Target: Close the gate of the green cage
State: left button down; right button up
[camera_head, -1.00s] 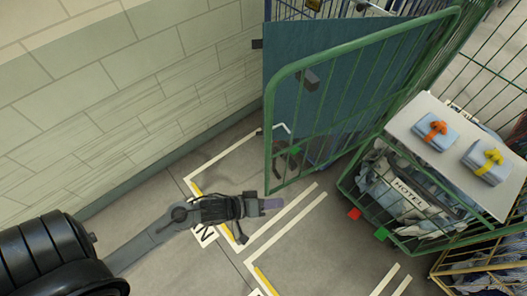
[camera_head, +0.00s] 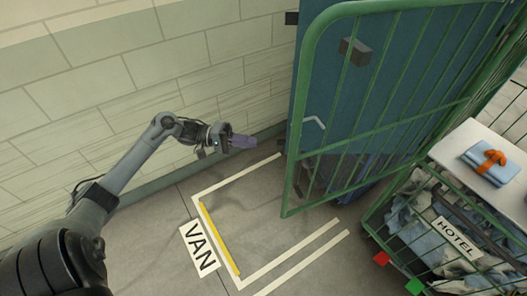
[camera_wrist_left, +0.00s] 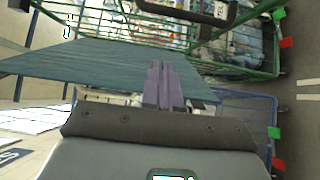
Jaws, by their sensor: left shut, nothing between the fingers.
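The green cage (camera_head: 372,226) stands at the right with grey and blue laundry and a HOTEL sign inside. Its green barred gate (camera_head: 291,165) stands swung out to the left, its free edge nearest the wall. My left gripper (camera_head: 243,141), with purple fingers, is shut and empty. It is left of the gate's free edge, apart from it in the picture, near the wall. The fingers also show in the left wrist view (camera_wrist_left: 165,85), in front of a teal panel (camera_wrist_left: 90,65), with green cage bars beyond. My right gripper is not in view.
A teal-blue panel (camera_head: 330,95) stands behind the gate bars. A tiled wall (camera_head: 110,70) runs along the left. A white shelf (camera_head: 452,152) on the cage carries a blue bag with an orange strap (camera_head: 491,162). The floor around the VAN marking (camera_head: 200,248) is clear.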

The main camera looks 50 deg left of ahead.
pick_arm(q)
jog(key=s+d+p+x, duration=0.1)
jog(key=s+x, duration=0.1)
jog(key=x, duration=1)
jog(key=shift+d, duration=0.4)
jog(key=shift+p, duration=0.3)
